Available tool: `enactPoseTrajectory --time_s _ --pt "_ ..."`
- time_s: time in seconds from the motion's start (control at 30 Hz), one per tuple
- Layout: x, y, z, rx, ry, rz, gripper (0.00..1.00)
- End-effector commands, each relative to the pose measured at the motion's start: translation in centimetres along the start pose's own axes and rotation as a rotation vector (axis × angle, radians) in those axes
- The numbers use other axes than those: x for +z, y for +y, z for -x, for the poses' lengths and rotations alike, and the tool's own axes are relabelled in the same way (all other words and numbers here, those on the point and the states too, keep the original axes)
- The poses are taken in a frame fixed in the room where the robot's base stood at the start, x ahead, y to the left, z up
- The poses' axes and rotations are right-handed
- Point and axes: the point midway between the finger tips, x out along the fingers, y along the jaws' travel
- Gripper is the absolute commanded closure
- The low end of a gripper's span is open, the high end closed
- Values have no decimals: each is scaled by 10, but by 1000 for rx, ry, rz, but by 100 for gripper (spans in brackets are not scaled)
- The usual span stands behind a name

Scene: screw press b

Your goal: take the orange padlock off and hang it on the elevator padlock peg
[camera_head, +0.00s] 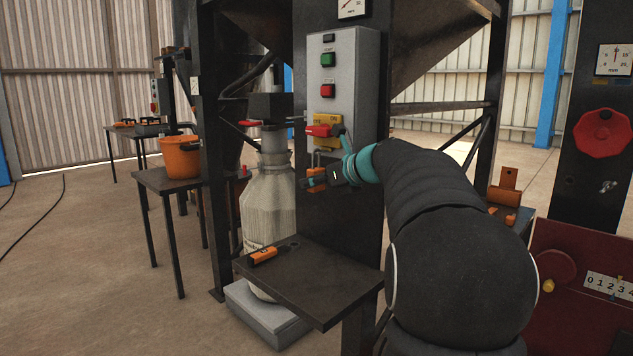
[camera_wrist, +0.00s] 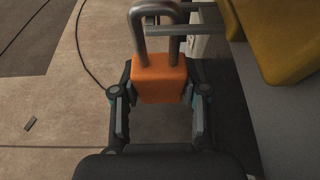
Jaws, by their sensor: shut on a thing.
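The orange padlock (camera_wrist: 160,78) is between the two fingers of my gripper (camera_wrist: 158,100) in the wrist view, its grey metal shackle (camera_wrist: 137,25) pointing up. Thin grey bars (camera_wrist: 205,28) run by the shackle; I cannot tell whether the shackle is around one of them. In the head view my gripper (camera_head: 322,182) is shut on the padlock, just below the red switch handle (camera_head: 322,131) on its yellow plate (camera_head: 327,119). The padlock is small and partly hidden there. I cannot make out which peg is the elevator padlock peg.
A grey control box (camera_head: 343,75) with green and red buttons is on the dark column above. A dark shelf (camera_head: 310,285) below bears an orange-and-black tool (camera_head: 263,256). A pale sack (camera_head: 268,195) hangs behind. An orange bucket (camera_head: 180,158) stands on a table at left.

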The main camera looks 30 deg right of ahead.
Motion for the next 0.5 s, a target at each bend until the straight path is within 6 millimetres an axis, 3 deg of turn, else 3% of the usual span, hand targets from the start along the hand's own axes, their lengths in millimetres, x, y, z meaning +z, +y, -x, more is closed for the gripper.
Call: enactPoseTrajectory --time_s 0.03,0.17,0.2,0.27,0.3,0.5 --pt "0 0 0 0 0 0 64" --pt "0 0 0 0 0 0 97" --pt "0 0 0 0 0 0 49" --pt "0 0 0 0 0 0 34" --pt "0 0 0 0 0 0 27" --pt "0 0 0 0 0 0 27"
